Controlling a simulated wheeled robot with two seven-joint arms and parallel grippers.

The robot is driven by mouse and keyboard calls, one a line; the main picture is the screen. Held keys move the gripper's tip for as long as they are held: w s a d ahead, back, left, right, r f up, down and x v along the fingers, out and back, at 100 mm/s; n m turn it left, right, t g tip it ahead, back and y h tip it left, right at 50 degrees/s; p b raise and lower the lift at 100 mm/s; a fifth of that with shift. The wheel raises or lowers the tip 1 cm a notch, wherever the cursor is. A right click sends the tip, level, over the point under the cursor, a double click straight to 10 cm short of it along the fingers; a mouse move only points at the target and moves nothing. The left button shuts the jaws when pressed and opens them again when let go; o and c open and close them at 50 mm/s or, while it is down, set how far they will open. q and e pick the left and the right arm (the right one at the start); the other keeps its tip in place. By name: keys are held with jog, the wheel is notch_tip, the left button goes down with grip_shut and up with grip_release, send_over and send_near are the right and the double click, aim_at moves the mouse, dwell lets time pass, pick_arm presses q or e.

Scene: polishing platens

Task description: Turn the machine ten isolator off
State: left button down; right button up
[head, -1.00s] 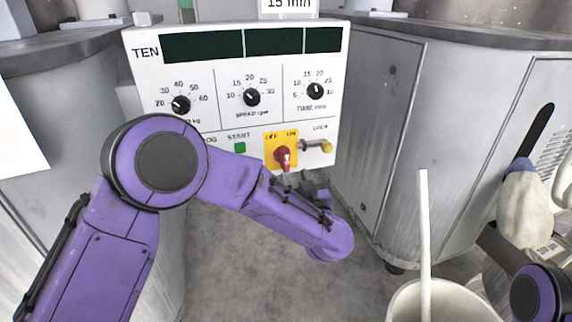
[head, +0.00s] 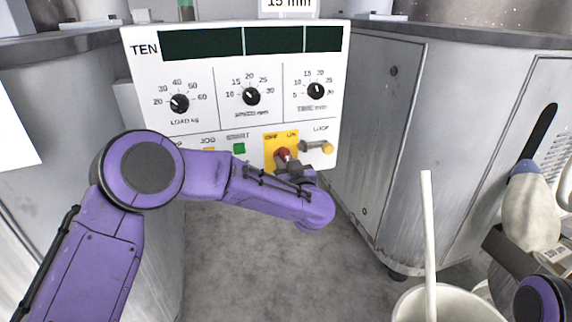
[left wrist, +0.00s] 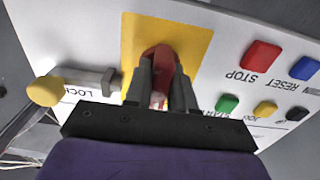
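The machine ten panel (head: 215,112) is white, marked TEN. Its isolator is a red handle (head: 283,154) on a yellow plate (head: 270,149), marked OFF at left and ON at right. In the left wrist view the panel is upside down. There the red handle (left wrist: 160,57) lies between the two grey fingers of my left gripper (left wrist: 160,84). The fingers flank it closely; I cannot tell whether they press on it. In the head view my left gripper (head: 289,168) is at the handle and hides its lower part. My right gripper is not clearly in view.
The lock pin with a yellow knob (head: 326,148) is just right of the isolator. The green START button (head: 239,149) is to its left; the red STOP button (left wrist: 260,55) shows in the wrist view. A white bucket (head: 450,305) stands at lower right.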

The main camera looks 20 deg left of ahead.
pick_arm(q)
jog(key=n+p, duration=0.3)
jog(key=shift+r, duration=0.2)
jog(key=n+p, duration=0.1)
jog(key=n, duration=0.2)
jog(key=shift+d+f, duration=0.1)
jog(key=shift+f+n+p, duration=0.1)
jog(key=shift+n+p, duration=0.45)
jog(key=shift+n, duration=0.85)
jog(key=c, duration=1)
grip_release()
jog(key=shift+c, duration=0.2)
